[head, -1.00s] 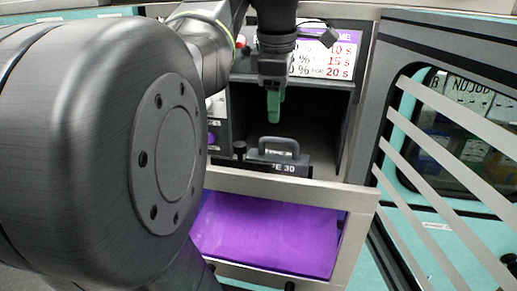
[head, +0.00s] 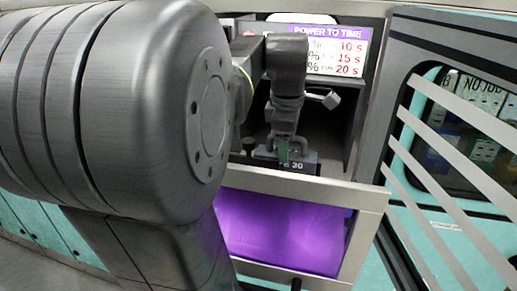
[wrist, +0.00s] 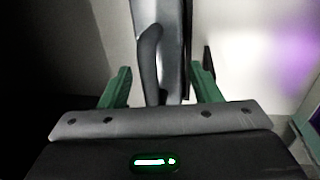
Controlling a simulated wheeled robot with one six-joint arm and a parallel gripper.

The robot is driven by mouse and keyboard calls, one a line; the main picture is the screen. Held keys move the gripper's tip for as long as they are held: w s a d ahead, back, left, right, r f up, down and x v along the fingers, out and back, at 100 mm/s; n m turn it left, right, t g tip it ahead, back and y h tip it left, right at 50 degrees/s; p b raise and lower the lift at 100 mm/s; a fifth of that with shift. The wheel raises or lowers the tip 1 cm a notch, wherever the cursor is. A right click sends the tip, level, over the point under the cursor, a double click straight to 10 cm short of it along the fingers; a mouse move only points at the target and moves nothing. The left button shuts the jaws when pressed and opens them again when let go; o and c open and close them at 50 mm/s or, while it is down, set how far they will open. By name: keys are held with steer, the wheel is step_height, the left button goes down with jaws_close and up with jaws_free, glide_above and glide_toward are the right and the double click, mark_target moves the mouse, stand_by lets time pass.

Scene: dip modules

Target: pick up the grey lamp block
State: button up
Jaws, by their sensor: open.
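The grey lamp block (head: 301,164) sits in the grey bay behind the open purple drawer; its dark top carries a handle and part of a label ending in "30". My gripper (head: 283,150) is down at the block's handle in the head view, with green fingertips in front of it. In the wrist view my gripper (wrist: 160,88) is open, one green finger on each side of the grey handle (wrist: 150,60). A gap shows between the fingers and the handle. My arm hides the block's left part in the head view.
The drawer (head: 285,235) with a purple inside stands open below the bay. A sign with times (head: 336,50) is above the bay. A striped door (head: 455,150) stands at the right. The bay walls are close around my gripper.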

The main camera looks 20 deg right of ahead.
steer(key=shift+f, duration=0.7)
steer(key=shift+w+d+r, duration=0.1)
steer(key=c, duration=1.1)
